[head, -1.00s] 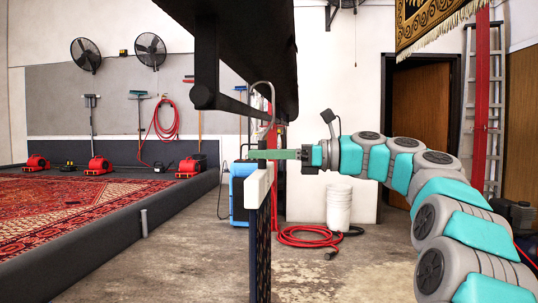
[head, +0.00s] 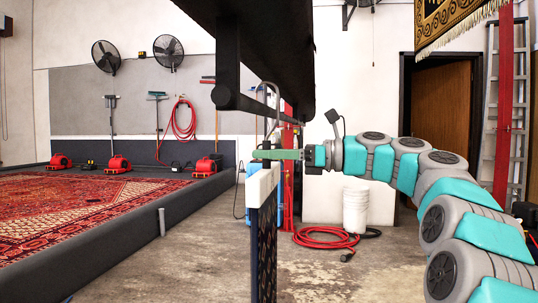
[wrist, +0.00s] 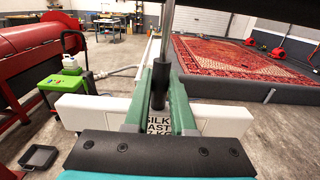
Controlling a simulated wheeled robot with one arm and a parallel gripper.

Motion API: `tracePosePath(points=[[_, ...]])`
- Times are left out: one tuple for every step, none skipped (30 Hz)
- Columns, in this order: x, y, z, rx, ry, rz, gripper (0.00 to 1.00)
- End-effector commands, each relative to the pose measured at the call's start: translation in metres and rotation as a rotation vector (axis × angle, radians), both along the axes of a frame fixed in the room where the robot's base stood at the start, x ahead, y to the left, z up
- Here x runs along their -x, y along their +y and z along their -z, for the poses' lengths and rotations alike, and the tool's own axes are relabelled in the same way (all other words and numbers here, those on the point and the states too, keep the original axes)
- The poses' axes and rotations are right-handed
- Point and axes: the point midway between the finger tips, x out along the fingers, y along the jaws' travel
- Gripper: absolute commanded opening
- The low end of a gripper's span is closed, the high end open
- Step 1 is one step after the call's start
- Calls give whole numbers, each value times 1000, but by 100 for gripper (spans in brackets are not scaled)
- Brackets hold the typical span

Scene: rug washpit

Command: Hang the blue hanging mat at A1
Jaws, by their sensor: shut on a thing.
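My gripper (head: 278,154) is shut on the dark grip (wrist: 160,82) of the hanger, between its green fingers. A metal hook (head: 277,98) rises above the grip, and a white bar (head: 263,184) lies below it. The blue hanging mat (head: 265,255) hangs from this bar, nearly edge-on and dark, with a blue edge. The white bar also shows in the wrist view (wrist: 228,120), with a partly hidden label. A dark overhead rail (head: 262,104) runs away from me at about the hook's height in the picture. I cannot tell whether the hook touches it. No A1 mark is readable.
A low dark-walled pit (head: 130,238) with a red rug (head: 80,205) lies at left. A white bucket (head: 356,208) and a coiled red hose (head: 325,237) are on the floor behind. A fringed rug (head: 450,22) hangs at upper right. The floor between is mostly clear.

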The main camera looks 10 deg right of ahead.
Motion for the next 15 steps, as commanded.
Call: tracePosePath(points=[[0,0,-1,-2,-2,0,0],[0,0,-1,-2,-2,0,0],[0,0,0,-2,-2,0,0],[0,0,0,-2,-2,0,0],[0,0,1,-2,-2,0,0],[0,0,2,-2,-1,0,0],[0,0,3,-2,-1,0,0],[0,0,4,-3,-1,0,0],[0,0,6,-3,-1,0,0],[0,0,7,-3,-1,0,0],[0,0,8,-3,0,0,0],[0,-1,9,-3,0,0,0],[0,0,10,-3,1,-1,0],[0,-1,12,-3,1,0,0],[0,-1,13,-3,0,0,0]])
